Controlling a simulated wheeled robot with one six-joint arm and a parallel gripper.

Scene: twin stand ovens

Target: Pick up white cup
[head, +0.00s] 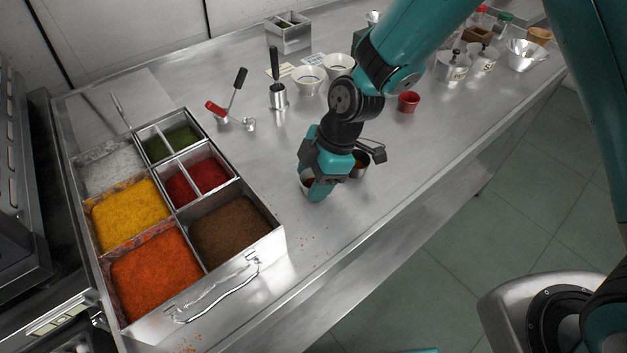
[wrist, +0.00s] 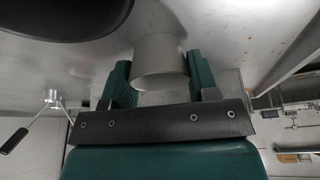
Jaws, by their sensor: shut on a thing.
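The white cup (wrist: 160,62) sits between the two green fingers of my gripper (wrist: 160,80) in the wrist view, with a finger against each side. In the head view my gripper (head: 315,188) points down low over the steel counter, right of the spice box. I cannot tell whether the cup's base touches the counter.
A steel spice box (head: 268,246) with several compartments stands left of my gripper. White bowls (head: 308,80), a red cup (head: 408,102) and a black-handled tool (head: 278,97) stand farther back. The counter's front edge is near.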

